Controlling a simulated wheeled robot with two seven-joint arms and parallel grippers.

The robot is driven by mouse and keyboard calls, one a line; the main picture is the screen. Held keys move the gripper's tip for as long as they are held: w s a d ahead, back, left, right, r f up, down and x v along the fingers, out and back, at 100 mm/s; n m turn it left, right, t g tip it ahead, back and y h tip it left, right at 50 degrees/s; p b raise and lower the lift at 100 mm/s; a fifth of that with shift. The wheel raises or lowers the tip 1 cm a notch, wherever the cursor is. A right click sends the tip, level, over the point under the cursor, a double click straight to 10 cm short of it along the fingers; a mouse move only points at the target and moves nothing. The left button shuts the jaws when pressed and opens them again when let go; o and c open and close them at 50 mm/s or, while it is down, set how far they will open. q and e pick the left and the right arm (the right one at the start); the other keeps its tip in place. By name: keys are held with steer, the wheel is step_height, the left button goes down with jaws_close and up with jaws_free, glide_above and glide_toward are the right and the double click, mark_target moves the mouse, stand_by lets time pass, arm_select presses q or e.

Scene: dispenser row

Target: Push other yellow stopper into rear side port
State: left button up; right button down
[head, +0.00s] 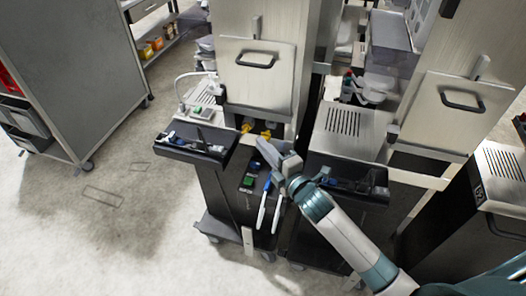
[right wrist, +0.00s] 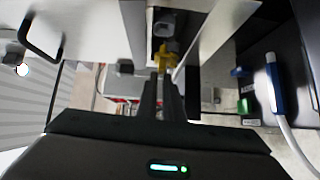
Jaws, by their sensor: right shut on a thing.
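Two yellow stoppers show at the dark opening under the front door of the middle dispenser in the head view: the left one (head: 246,126) and the right one (head: 267,132). My right gripper (head: 264,145) reaches up to the right one. In the right wrist view its two dark fingers (right wrist: 161,75) are close together, with the yellow stopper (right wrist: 166,55) at their tips. A grey port-like fitting (right wrist: 164,28) lies just beyond the stopper. Whether the stopper touches it, I cannot tell. My left gripper is not in view.
The middle dispenser (head: 257,82) has a handled door above the stoppers. Dark trays jut out at the left (head: 196,145) and right (head: 347,178). Blue-and-white handled tools (head: 264,205) hang below my gripper. Open floor (head: 100,230) lies at the left.

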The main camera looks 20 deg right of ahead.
mark_target(269, 137)
steer(key=shift+w+d+b, duration=0.35)
steer(key=shift+w+d, duration=0.35)
steer(key=shift+w, duration=0.3)
steer(key=shift+w+d, duration=0.6)
steer(key=shift+w, duration=0.35)
stand_by(0.7)
steer(key=c, duration=1.8)
jaws_free()
steer(key=shift+s+d+f, duration=0.1)
